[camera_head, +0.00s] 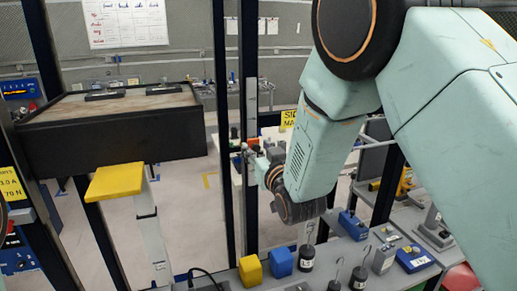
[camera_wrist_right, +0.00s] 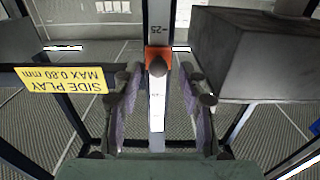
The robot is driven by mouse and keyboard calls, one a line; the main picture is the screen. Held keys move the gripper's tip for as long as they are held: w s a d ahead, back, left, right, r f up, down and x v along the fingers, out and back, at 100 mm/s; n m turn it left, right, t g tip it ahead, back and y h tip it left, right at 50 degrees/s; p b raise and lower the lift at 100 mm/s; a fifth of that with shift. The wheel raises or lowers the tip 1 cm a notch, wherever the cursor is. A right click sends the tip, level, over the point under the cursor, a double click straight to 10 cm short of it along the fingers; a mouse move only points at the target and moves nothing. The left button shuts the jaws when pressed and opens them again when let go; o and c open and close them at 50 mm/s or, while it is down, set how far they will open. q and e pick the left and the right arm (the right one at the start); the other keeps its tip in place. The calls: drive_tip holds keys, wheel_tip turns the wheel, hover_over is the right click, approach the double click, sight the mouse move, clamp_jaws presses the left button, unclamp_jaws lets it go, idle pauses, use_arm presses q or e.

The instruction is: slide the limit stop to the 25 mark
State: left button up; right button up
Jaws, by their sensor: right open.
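The limit stop (camera_wrist_right: 158,54) is an orange block with a dark round knob, on a pale upright scale rail (camera_wrist_right: 157,110). In the right wrist view the upside-down 25 mark (camera_wrist_right: 159,29) is just above the stop, a short gap away. The stop also shows as a small orange patch in the head view (camera_head: 253,141). My right gripper (camera_wrist_right: 160,72) is open, one finger on each side of the rail, tips near the knob. A gap shows between each finger and the stop. In the head view my right gripper (camera_head: 246,152) is small and partly hidden. My left gripper is not visible.
A dark box-like platform (camera_head: 110,140) stands left of the rail, with a yellow pad (camera_head: 115,181) below it. A yellow side-play sign (camera_wrist_right: 62,80) hangs beside the rail. Dark upright posts (camera_head: 222,100) stand close by. Weights and blue boxes (camera_head: 281,262) sit on the bench below.

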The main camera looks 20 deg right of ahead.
drive_tip(key=shift+w+d+f, duration=0.15)
drive_tip(key=shift+w+f, duration=0.1)
drive_tip(key=shift+w, duration=0.15)
drive_tip(key=shift+c, duration=1.3)
drive_tip(key=shift+s+r, duration=0.1)
drive_tip(key=shift+s, duration=0.05)
clamp_jaws()
